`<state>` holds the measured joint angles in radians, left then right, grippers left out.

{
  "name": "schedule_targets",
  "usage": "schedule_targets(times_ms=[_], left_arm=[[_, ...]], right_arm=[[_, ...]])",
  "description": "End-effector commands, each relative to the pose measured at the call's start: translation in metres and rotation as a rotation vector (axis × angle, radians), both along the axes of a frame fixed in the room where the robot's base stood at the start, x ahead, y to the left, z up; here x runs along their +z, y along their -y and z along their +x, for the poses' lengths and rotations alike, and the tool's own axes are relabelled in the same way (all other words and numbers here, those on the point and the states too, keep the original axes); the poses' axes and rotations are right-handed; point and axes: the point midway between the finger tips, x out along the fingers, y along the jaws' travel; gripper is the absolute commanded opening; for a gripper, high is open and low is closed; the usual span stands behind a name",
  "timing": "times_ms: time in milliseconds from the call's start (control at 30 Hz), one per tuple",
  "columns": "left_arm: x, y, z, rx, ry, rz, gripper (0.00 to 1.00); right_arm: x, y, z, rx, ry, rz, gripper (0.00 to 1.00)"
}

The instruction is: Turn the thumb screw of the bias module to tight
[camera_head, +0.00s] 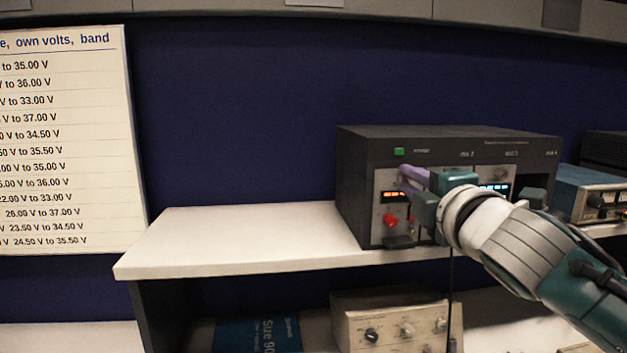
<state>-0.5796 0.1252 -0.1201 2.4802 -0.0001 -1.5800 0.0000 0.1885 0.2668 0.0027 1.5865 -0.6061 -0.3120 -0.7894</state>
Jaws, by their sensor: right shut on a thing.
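A dark instrument rack (375,145) stands on the white shelf, with several modules in its front. The leftmost module (380,225), seemingly the bias module, has a lit red display (394,195) and a red knob (391,220). My right gripper (412,186) reaches in from the right and is at the front of this module, just right of the display. It is shut on a small part there, seemingly the thumb screw, which the fingers hide. How far the screw is turned does not show. My left gripper is not in view.
The white shelf (225,240) is clear left of the rack. A printed voltage list (65,150) hangs at the left. A blue-grey instrument (590,190) stands to the right. A beige box with knobs (390,325) is below, and a dark cable hangs under my gripper.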

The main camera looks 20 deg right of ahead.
Motion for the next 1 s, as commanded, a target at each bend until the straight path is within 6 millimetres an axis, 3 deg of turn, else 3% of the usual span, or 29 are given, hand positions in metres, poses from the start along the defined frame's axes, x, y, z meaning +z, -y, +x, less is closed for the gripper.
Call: schedule_targets(times_ms=[1000], left_arm=[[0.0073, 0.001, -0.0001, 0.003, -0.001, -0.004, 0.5]], right_arm=[[0.0006, -0.0002, 0.0002, -0.001, 0.227, 0.94, 0.0]])
